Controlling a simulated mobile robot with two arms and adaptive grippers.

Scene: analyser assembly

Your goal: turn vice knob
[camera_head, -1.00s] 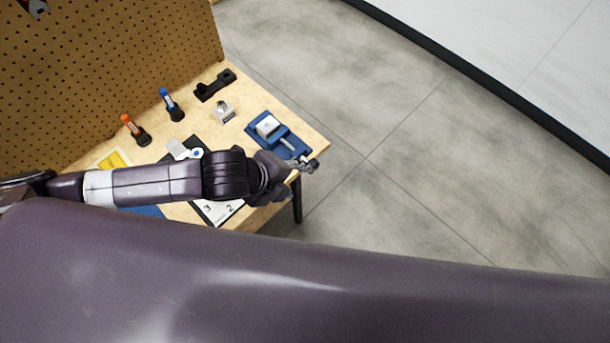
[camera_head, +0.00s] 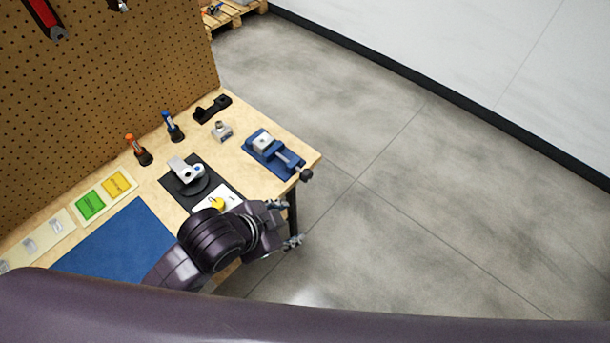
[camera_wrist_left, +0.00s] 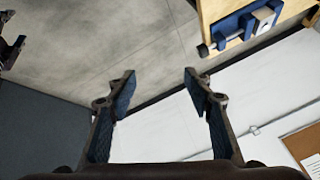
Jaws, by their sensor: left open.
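The blue vice (camera_head: 272,152) sits at the right corner of the wooden table, with a pale block (camera_head: 262,142) at its jaws. Its dark knob (camera_head: 306,175) sticks out past the table's edge. In the left wrist view the vice (camera_wrist_left: 235,32) is at the top right, with the knob (camera_wrist_left: 203,50) at its left end. My left gripper (camera_head: 285,222) is below the knob in the head view, apart from it and off the table's front edge. Its two fingers (camera_wrist_left: 158,88) are spread with nothing between them.
The table holds a black mat with a grey device (camera_head: 186,172), an orange-topped tool (camera_head: 138,150), a blue-topped tool (camera_head: 172,127), a black bracket (camera_head: 212,108) and a small metal part (camera_head: 221,130). A pegboard (camera_head: 110,90) stands behind. Floor beyond the right edge is clear.

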